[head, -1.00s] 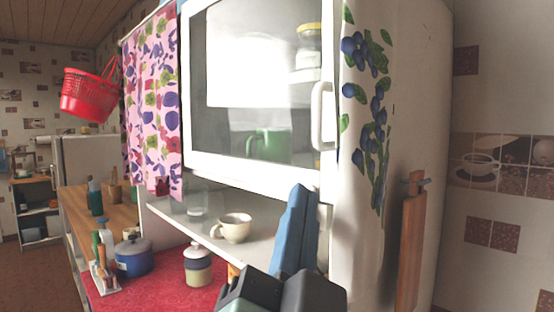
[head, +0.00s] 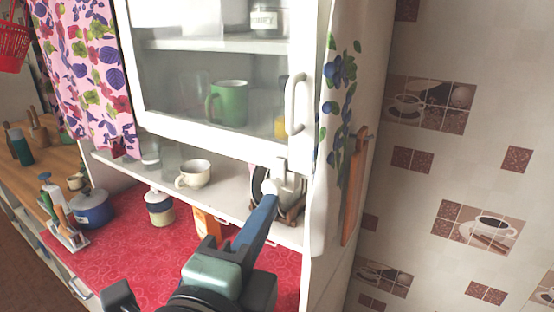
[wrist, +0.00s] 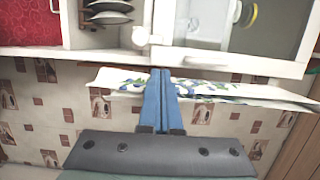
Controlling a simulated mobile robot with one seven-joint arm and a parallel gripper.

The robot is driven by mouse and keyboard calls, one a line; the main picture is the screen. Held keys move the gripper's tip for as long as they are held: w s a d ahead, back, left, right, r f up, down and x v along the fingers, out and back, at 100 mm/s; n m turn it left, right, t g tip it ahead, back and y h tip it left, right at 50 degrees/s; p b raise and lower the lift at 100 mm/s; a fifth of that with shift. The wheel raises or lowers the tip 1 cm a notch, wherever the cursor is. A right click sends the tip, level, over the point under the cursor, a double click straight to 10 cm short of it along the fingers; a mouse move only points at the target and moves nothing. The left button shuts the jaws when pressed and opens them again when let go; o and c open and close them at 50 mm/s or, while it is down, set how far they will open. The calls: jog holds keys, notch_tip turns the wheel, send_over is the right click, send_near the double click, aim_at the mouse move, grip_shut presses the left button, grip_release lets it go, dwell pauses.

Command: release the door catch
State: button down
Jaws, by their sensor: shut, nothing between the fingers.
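The white-framed glass cabinet door (head: 220,143) looks shut, with a white bar handle (head: 297,104) near its right edge. A small white piece, seemingly the catch (head: 281,165), sits at the door's lower edge below the handle. In the wrist view a white piece that looks like the same catch (wrist: 140,35) lies beyond and slightly left of the fingertips. My gripper (head: 271,200) has blue fingers pressed together, with nothing between them. In the head view its tips are just below the catch; contact cannot be told. It also shows in the wrist view (wrist: 161,72).
The open shelf (head: 225,195) below the door holds a cream cup (head: 193,174) and dishes near my fingertips. A wooden board (head: 354,190) hangs on the cabinet's right side. A blue pot (head: 91,209) and a jar (head: 160,208) stand on the red counter cloth (head: 130,255).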

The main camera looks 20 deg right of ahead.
aim_at(265, 159)
jog(key=shift+d, duration=0.1)
jog(key=p+x, duration=0.4)
jog(key=x, duration=0.4)
jog(key=shift+w+d+r, duration=0.1)
jog(key=shift+w+d, duration=0.1)
jog(key=shift+w, duration=0.05)
jog(key=shift+w+d, duration=0.35)
jog(key=shift+w, duration=0.2)
